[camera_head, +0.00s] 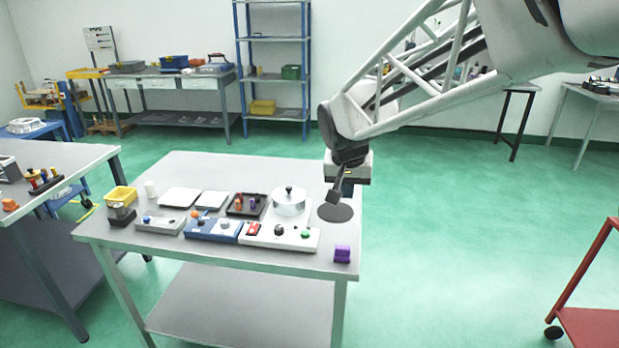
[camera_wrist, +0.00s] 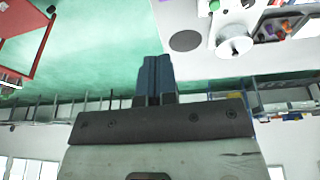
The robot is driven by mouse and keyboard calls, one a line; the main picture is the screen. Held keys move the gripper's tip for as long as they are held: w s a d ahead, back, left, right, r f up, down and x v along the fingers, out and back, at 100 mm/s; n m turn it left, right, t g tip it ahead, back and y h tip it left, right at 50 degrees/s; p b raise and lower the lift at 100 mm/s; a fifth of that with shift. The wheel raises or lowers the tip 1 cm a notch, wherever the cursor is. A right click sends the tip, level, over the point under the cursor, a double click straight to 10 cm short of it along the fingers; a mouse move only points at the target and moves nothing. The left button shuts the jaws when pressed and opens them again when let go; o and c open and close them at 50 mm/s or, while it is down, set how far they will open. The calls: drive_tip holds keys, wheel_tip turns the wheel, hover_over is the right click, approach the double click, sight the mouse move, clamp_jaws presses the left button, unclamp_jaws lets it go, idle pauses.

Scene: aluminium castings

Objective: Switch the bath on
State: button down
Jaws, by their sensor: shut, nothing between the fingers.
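The bath appears to be the white unit (camera_head: 265,238) at the front of the grey table, with a round silver lidded vessel (camera_head: 289,203) behind its front panel. The panel carries a red rocker (camera_head: 253,229), a black knob (camera_head: 279,230) and a green button (camera_head: 305,233). The green button also shows at the top edge in the wrist view (camera_wrist: 214,5), near the vessel (camera_wrist: 233,40). My gripper (camera_head: 334,198) is above the table's right side, right of the vessel. Its fingers are shut and empty in the wrist view (camera_wrist: 154,62), apart from the controls.
A dark round disc (camera_head: 335,212) lies right of the vessel. A purple block (camera_head: 342,254) sits at the front right corner. A blue unit (camera_head: 213,229), a grey unit (camera_head: 160,222), a black tray (camera_head: 246,205) and white plates (camera_head: 179,197) stand left.

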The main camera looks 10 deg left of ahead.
drive_tip(key=w+a+f, duration=0.3)
drive_tip(key=w+a, duration=0.1)
drive_tip(key=a, duration=0.5)
drive_tip(key=w+a+f, duration=0.4)
drive_tip(key=a, duration=0.6)
drive_tip(key=w+a+f, duration=0.3)
drive_tip(key=w+a, duration=0.1)
drive_tip(key=a, duration=0.6)
drive_tip(key=shift+a+f+t, duration=0.15)
drive_tip(key=shift+f+t, duration=0.15)
drive_tip(key=shift+t, duration=0.1)
approach(255, 224)
drive_tip(key=x, duration=0.5)
drive_tip(key=shift+w+r, duration=0.1)
drive_tip(key=shift+w, duration=0.15)
drive_tip(key=shift+s+x, duration=0.2)
drive_tip(key=shift+x, duration=0.75)
drive_tip(key=shift+w, duration=0.1)
